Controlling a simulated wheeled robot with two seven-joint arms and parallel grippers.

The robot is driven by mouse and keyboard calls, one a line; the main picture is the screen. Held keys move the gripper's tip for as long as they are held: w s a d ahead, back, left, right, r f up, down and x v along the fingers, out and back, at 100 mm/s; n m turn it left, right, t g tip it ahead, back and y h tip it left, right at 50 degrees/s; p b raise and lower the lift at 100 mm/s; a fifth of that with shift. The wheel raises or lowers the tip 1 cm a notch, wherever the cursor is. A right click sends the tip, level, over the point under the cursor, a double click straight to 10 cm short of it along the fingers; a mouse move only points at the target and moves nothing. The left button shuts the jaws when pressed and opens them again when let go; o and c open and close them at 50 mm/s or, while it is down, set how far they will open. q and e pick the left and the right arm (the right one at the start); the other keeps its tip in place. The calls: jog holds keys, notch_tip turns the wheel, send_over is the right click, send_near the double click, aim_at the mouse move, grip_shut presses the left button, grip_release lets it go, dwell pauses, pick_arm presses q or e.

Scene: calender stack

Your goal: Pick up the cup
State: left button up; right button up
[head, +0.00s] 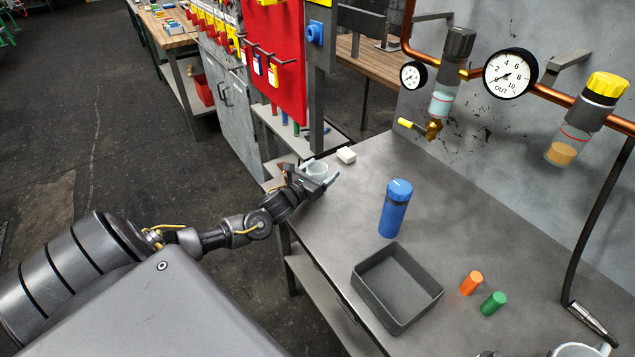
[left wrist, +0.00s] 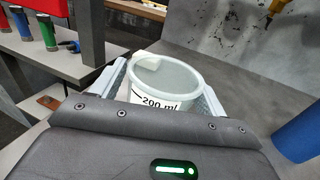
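The cup is a pale, translucent beaker marked 200 ml (left wrist: 165,80), upright near the table's far left corner. In the head view the cup (head: 317,168) is partly hidden by my left gripper (head: 319,174). In the left wrist view the fingers of my left gripper (left wrist: 162,88) stand wide apart, one on each side of the cup. A narrow gap shows at the left finger; contact at the right finger is unclear. The gripper body hides the cup's lower part.
A small white block (head: 346,156) lies just beyond the cup. On the grey table (head: 345,215) are a blue bottle (head: 396,208), an empty dark tray (head: 376,304), an orange cylinder (head: 471,283) and a green cylinder (head: 493,304). A white mug (head: 577,350) is cut off at bottom right.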

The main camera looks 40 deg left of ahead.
pick_arm(q)
jog(key=c, duration=0.9)
jog(key=shift+r, duration=0.1)
